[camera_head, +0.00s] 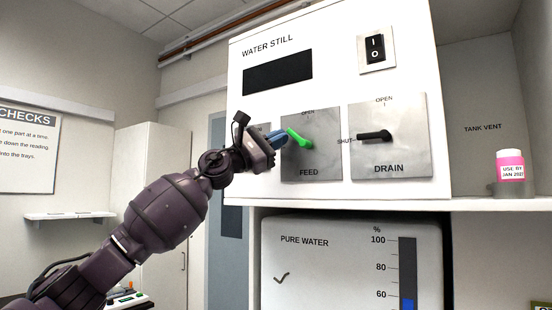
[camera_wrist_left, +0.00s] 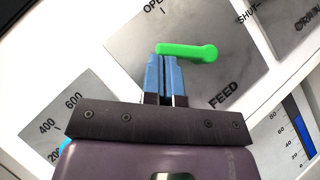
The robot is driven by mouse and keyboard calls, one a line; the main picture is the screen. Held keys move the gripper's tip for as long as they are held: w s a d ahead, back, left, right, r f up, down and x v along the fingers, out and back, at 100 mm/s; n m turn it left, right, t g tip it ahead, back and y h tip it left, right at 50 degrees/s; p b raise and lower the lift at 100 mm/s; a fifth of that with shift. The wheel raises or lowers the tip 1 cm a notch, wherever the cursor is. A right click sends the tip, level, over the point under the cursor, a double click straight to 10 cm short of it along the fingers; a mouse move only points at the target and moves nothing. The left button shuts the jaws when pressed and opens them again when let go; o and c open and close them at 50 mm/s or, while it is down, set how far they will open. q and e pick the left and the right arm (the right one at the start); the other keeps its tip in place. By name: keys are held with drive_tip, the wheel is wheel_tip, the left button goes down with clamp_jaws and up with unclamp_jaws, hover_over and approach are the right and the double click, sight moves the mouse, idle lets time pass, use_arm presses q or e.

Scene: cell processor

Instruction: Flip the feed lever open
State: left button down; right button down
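The green feed lever (camera_head: 299,138) sits on the metal FEED plate (camera_head: 318,160) of the water still. Its free end points up and left, between the left side and the OPEN mark above. My left gripper (camera_head: 283,137) is at the lever's free end, coming from the left. In the left wrist view the blue fingers (camera_wrist_left: 166,60) are together with only a thin dark line between them. Their tips meet the lower edge of the green lever (camera_wrist_left: 190,51), which lies across them rather than between them. The left part of the FEED plate is hidden behind the gripper. My right gripper is not in view.
The black drain lever (camera_head: 374,137) lies level, pointing left at SHUT, on the DRAIN plate to the right. A power switch (camera_head: 375,48) is above. The pure water gauge (camera_head: 407,275) is below.

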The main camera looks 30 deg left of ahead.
use_arm(q)
drive_tip(key=r+m+g, duration=0.1)
drive_tip(key=d+r+m+g+p, duration=0.1)
drive_tip(key=m, duration=0.1)
drive_tip(key=shift+d+r+g, duration=0.2)
drive_tip(key=shift+d+g, duration=0.05)
drive_tip(key=shift+g, duration=0.05)
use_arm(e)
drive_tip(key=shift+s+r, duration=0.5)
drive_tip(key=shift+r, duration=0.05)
use_arm(q)
drive_tip(key=shift+a, duration=0.1)
